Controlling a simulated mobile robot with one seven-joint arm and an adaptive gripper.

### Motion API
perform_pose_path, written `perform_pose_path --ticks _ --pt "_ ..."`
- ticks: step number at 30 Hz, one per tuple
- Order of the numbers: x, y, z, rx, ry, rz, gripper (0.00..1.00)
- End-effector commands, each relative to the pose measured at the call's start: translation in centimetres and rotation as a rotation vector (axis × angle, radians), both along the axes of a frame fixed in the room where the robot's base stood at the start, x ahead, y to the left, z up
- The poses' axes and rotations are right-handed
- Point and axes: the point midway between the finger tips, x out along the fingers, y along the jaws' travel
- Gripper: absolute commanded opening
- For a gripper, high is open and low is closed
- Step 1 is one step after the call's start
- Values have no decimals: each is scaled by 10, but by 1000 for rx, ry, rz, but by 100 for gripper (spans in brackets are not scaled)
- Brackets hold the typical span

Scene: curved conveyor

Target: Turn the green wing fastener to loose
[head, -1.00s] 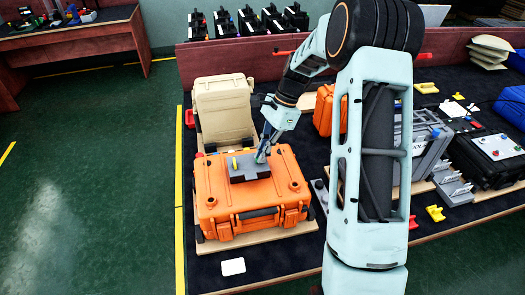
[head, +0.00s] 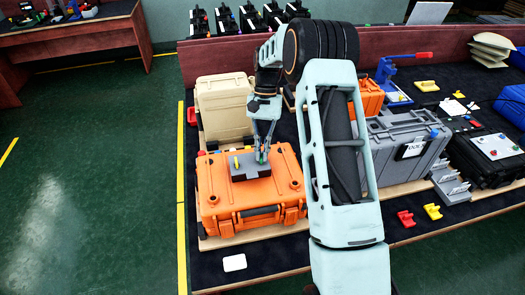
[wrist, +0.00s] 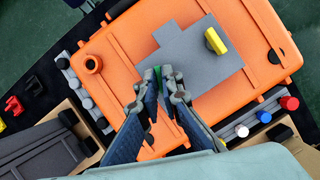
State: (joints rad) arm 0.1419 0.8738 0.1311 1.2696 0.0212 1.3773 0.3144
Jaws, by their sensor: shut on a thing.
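The green wing fastener (wrist: 157,76) shows as a small green sliver between my fingertips in the wrist view. It sits at the edge of a grey plate (wrist: 192,68) on the orange case (wrist: 118,42); in the head view the plate (head: 247,175) lies on the lid. My gripper (wrist: 168,76) is shut on the green wing fastener, and its fingers hide most of it. In the head view my gripper (head: 262,158) points down at the plate's right side. The fastener's exact angle cannot be told.
A yellow wing fastener (wrist: 216,40) stands on the same plate. A beige case (head: 224,105) stands open-lidded or upright behind the orange case. A grey case (head: 405,140) is to the right. Red, blue and white knobs (wrist: 264,116) lie near the orange case.

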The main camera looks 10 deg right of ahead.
Motion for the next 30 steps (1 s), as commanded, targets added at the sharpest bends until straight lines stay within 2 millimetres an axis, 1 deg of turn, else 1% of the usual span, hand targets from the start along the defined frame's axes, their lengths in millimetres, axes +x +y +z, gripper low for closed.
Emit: perform_pose_path --ticks 6,12,21,30 --pt "2 1 1 -1 -4 173 0" --pt "2 2 1 -2 -4 287 0" --pt "2 2 1 -1 -6 367 0" --pt "2 2 1 -1 -6 378 0"
